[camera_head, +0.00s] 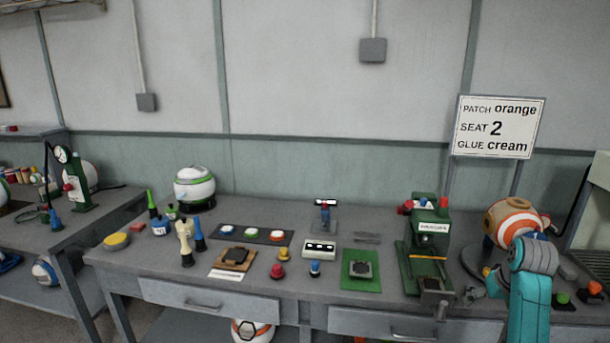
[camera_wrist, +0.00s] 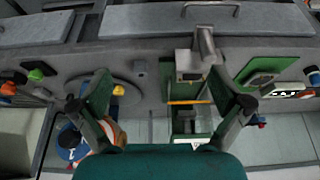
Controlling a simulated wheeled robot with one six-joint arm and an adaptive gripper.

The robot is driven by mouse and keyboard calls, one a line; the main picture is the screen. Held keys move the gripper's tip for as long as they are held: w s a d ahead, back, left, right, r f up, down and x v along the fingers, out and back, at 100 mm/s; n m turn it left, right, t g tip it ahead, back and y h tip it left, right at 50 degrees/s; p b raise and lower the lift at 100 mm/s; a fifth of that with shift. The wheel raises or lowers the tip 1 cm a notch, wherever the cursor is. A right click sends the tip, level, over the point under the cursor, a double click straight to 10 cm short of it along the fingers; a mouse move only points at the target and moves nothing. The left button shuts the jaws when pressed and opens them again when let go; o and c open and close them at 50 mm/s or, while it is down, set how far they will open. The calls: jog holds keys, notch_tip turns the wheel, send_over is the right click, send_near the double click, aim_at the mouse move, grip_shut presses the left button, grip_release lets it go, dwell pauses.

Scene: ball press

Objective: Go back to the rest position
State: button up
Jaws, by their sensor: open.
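My gripper (camera_wrist: 160,103) is open, with its two dark fingers spread wide and nothing between them in the wrist view. My teal arm rises at the right of the head view, in front of the ball stand. The green press (camera_head: 428,243) stands on the bench just left of my arm; the wrist view shows it between and beyond the fingers (camera_wrist: 186,122). An orange, white and brown ball (camera_head: 508,219) sits on the round stand right of the press, partly hidden by my arm.
The bench (camera_head: 340,228) holds a green pad (camera_head: 361,283), a white box (camera_head: 319,247), a tray of colored discs (camera_head: 227,231) and several bottles. Green (camera_head: 562,298) and orange (camera_head: 595,288) buttons lie right of my arm. A sign (camera_head: 498,127) stands behind. Drawers face the front.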

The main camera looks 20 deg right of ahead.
jog(key=w+a+f+n+t, duration=0.1)
jog(key=a+f+t, duration=0.1)
jog(key=a+f, duration=1.3)
jog(key=s+a+f+n+t, duration=0.1)
jog(key=s+a+f, duration=0.25)
jog(key=a, duration=0.35)
jog(key=s+a+f+t, duration=0.2)
jog(key=s+a+f, duration=0.1)
jog(key=s+a, duration=0.3)
jog(key=s+a+f+n+t, duration=0.1)
jog(key=s+a+f, duration=0.25)
jog(key=a, duration=0.45)
jog(key=s+a+r+n+t, duration=0.1)
jog(key=s+a+r, duration=0.2)
jog(key=s+r, duration=0.3)
jog(key=s+a+r+n+t+y, duration=0.1)
jog(key=s+a+r, duration=0.3)
jog(key=s, duration=0.5)
jog(key=s+a+r+n+t+y, duration=0.1)
jog(key=s+a+r+t, duration=0.1)
jog(key=s+a+r, duration=0.2)
jog(key=s+r, duration=0.3)
jog(key=shift+s+a+r+t, duration=0.25)
jog(key=shift+s+r+t, duration=0.05)
jog(key=shift+s+t, duration=0.1)
